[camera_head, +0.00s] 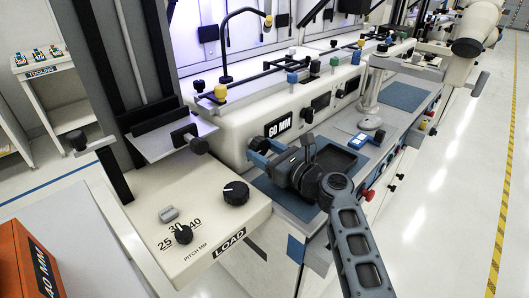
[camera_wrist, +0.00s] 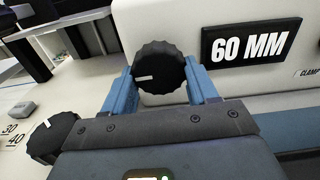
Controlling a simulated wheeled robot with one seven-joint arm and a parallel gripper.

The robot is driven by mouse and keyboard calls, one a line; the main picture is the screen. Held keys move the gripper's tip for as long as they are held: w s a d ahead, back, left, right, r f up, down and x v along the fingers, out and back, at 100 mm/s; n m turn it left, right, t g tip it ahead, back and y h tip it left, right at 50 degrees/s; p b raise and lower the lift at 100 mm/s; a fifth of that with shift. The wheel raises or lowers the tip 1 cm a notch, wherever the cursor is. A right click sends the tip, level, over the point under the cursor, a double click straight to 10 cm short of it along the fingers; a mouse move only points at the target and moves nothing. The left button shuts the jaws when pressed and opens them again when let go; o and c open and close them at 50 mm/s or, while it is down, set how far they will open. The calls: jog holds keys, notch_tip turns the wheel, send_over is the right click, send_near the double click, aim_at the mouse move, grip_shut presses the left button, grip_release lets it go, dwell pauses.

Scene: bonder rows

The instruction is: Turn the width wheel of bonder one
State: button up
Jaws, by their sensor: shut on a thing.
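The width wheel is a black ribbed knob (camera_wrist: 158,68) with a white mark pointing left, on the cream machine front left of the "60 MM" plate (camera_wrist: 254,43). In the wrist view my gripper (camera_wrist: 160,82) has its two blue fingers on either side of this wheel, shut on it. In the head view my gripper (camera_head: 267,152) reaches the machine front just below the 60 MM plate (camera_head: 278,125). The wheel (camera_head: 259,144) is small there and partly hidden by the fingers.
A LOAD unit (camera_head: 215,222) with a larger black knob (camera_head: 235,193) and a pitch selector (camera_head: 183,234) stands at left. A dark tray (camera_head: 341,158) lies on the work shelf beside my gripper. The aisle floor (camera_head: 460,180) at right is clear.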

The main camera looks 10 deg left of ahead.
jog(key=n+b, duration=0.3)
jog(key=n, duration=0.1)
jog(key=shift+w+f+b, duration=0.1)
jog(key=shift+f+b, duration=0.1)
jog(key=shift+b, duration=0.1)
jog(key=n+b, duration=0.3)
jog(key=n, duration=0.1)
jog(key=shift+d, duration=0.1)
jog(key=n+b, duration=0.4)
jog(key=shift+n, duration=0.3)
jog(key=n+b, duration=0.3)
jog(key=shift+r+n, duration=0.1)
jog(key=shift+n, duration=0.2)
jog(key=n+b, duration=0.4)
jog(key=shift+r+n+b, duration=0.1)
jog(key=shift+n+b, duration=0.2)
jog(key=n+b, duration=0.7)
jog(key=n, duration=0.1)
jog(key=shift+r+n+b, duration=0.15)
jog(key=shift+n+b, duration=0.2)
jog(key=shift+n, duration=0.05)
jog(key=shift+r+n+b, duration=0.1)
jog(key=shift+n+b, duration=0.9)
jog(key=shift+n, duration=0.4)
